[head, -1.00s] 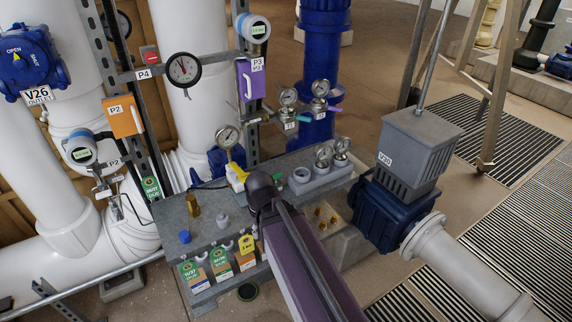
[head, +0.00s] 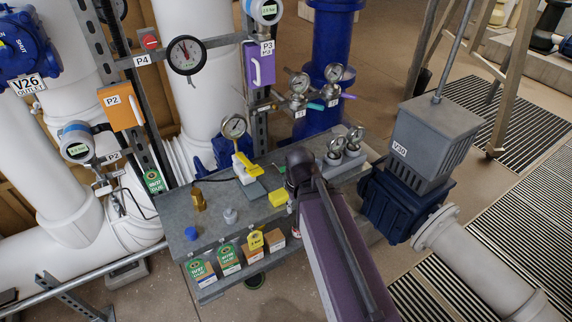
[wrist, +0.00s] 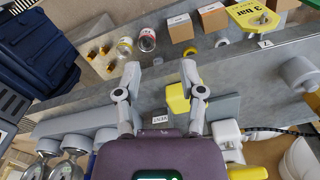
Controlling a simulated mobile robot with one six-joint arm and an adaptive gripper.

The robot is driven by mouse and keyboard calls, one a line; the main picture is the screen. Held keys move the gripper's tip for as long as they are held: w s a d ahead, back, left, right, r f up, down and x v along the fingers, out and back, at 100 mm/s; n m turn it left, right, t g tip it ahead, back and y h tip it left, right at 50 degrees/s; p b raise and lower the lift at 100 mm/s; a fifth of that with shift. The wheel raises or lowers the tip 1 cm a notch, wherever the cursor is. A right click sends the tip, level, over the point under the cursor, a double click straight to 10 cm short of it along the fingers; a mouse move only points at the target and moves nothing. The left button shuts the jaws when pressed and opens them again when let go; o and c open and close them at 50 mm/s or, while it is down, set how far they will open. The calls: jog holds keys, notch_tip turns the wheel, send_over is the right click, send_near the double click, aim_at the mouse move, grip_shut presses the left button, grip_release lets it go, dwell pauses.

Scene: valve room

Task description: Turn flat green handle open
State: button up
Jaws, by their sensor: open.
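In the head view a flat green-teal handle (head: 316,106) sticks out to the right from a small valve under a round gauge (head: 299,83). A similar valve behind it carries a pink-purple handle (head: 348,96). My gripper (wrist: 161,80) is open in the wrist view, fingers spread and empty, above the grey bench. A yellow block (wrist: 178,98) shows beside the right finger. In the head view my dark wrist is over the bench, nearer than the green handle and apart from it; it hides the fingertips. I cannot make out the green handle in the wrist view.
The grey bench (head: 235,206) carries a brass fitting (head: 198,199), a blue cap (head: 191,233) and a yellow block (head: 277,198). A blue pipe (head: 333,60) rises behind the valves. The grey-and-blue V20 actuator (head: 430,140) stands to the right. A purple P3 box (head: 259,65) is left of the valves.

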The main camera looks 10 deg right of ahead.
jog(key=w+r+m+p, duration=1.4)
jog(key=w+r+p, duration=0.1)
jog(key=w, duration=0.1)
jog(key=shift+w+d+r+m+p, duration=0.15)
jog(key=shift+w+r+m+p, duration=0.05)
jog(key=shift+r+m+p, duration=0.1)
jog(key=shift+f, duration=0.2)
notch_tip(320, 180, down, 13)
jog(key=b, duration=1.3)
jog(key=shift+f+b, duration=0.2)
jog(key=shift+b, duration=0.2)
jog(key=shift+c, duration=0.2)
grip_shut()
